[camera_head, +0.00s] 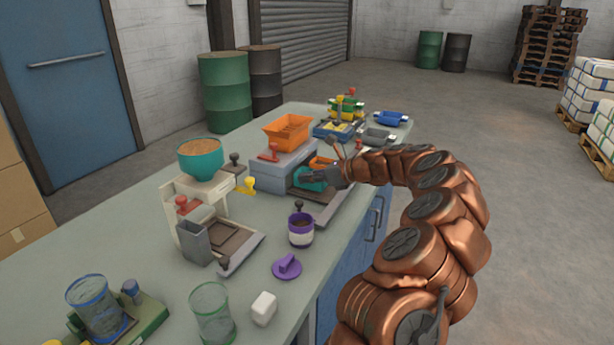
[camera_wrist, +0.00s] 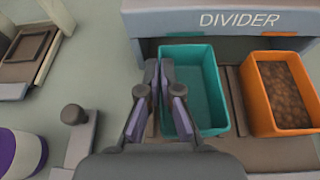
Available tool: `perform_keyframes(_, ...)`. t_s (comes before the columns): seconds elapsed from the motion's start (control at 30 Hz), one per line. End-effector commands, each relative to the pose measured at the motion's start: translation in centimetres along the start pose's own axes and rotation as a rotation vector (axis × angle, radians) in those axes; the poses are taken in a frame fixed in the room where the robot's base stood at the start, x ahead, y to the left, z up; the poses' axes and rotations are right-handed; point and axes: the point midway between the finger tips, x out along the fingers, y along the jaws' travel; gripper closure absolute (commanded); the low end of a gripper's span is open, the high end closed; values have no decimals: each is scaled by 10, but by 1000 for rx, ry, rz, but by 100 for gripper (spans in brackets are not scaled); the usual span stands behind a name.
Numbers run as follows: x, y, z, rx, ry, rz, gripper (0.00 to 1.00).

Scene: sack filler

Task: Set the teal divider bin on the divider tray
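The teal divider bin (camera_wrist: 205,88) is empty and upright in the wrist view, under the front of the grey machine marked DIVIDER (camera_wrist: 240,22). It is partly hidden by my gripper in the head view (camera_head: 308,178). The bin stands over the left part of the divider tray (camera_wrist: 238,152), beside an orange bin (camera_wrist: 284,92) with brown contents. Whether its base touches the tray is hard to tell. My gripper (camera_wrist: 160,72) is at the bin's left wall, one finger outside and one inside. The fingertips are close together and appear shut on that wall.
An orange hopper (camera_head: 287,131) tops the machine. A teal bowl of brown material (camera_head: 201,160) stands on the left machine. A purple-and-white cup (camera_head: 301,230) and purple lid (camera_head: 287,266) are near the front edge. Blue and grey bins stand farther back.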

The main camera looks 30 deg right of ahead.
Motion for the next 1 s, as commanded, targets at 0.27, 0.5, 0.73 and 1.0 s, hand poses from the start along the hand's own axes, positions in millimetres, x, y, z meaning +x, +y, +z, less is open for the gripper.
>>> perform_keyframes(0.27, 0, 0, -1, 0, 0, 0, 100)
perform_keyframes(0.5, 1, 0, -1, 0, 0, 0, 100)
perform_keyframes(0.73, 1, 0, -2, -1, 0, 0, 100)
perform_keyframes(1.0, 2, 0, -5, 0, 0, 0, 100)
